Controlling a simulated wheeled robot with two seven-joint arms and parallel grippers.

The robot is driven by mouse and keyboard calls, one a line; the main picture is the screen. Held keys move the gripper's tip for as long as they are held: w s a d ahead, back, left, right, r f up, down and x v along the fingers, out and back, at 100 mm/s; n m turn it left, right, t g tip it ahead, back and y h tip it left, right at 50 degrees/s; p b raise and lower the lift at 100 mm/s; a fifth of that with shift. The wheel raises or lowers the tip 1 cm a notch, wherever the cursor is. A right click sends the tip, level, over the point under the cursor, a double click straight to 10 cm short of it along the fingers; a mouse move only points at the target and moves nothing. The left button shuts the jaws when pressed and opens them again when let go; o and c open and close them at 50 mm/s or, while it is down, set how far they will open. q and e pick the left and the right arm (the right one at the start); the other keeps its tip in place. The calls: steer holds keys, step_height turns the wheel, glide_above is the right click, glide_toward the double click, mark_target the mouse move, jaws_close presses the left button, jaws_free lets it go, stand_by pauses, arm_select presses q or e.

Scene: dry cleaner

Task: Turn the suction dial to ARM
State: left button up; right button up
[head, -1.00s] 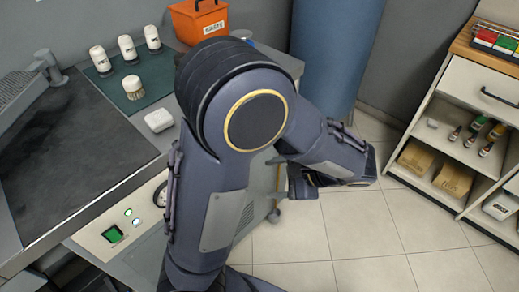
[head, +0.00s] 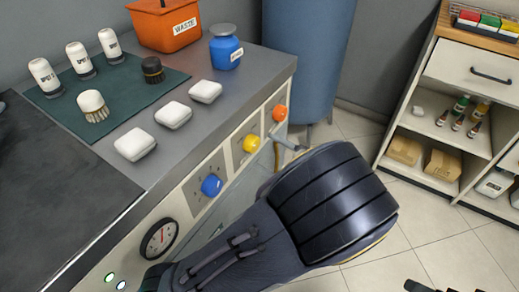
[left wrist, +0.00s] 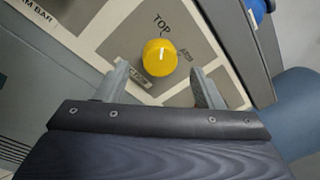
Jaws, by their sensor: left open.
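The yellow dial (left wrist: 160,57) is on the machine's front panel, with TOP printed above it and ARM to its right in the left wrist view. A pale mark on its face points roughly toward TOP. A label at its lower left is partly covered by a finger. The yellow dial also shows in the head view (head: 251,144), between a blue dial (head: 211,185) and an orange knob (head: 280,113). My left gripper (left wrist: 158,82) is open, its fingers appearing on either side of the dial; contact cannot be told. In the head view my forearm hides most of the gripper.
A gauge (head: 159,238) is lower on the panel. The counter above holds white blocks (head: 174,115), brushes, bottles, a blue jar (head: 225,48) and an orange waste bin (head: 165,25). A blue cylinder (head: 305,50) stands behind.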

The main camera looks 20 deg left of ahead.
mark_target(256, 145)
arm_select(q)
steer(key=shift+x, duration=1.55)
steer(key=c, duration=1)
steer(key=shift+o, duration=0.2)
steer(key=shift+r+p, duration=0.15)
steer(key=shift+p, duration=0.25)
steer(key=m+p, duration=0.5)
steer(key=p, duration=0.2)
steer(key=m+g+p, duration=0.1)
steer(key=m+p, duration=0.4)
steer(key=p, duration=0.3)
steer(key=shift+r+h, duration=0.2)
steer(key=shift+h, duration=0.2)
steer(key=m+p, duration=0.3)
steer(key=shift+w+f+m, duration=0.1)
steer(key=shift+m, duration=0.2)
steer(key=shift+d+f+m+g+p, duration=0.15)
steer(key=shift+m+g+p, duration=0.55)
steer(key=shift+m, duration=0.9)
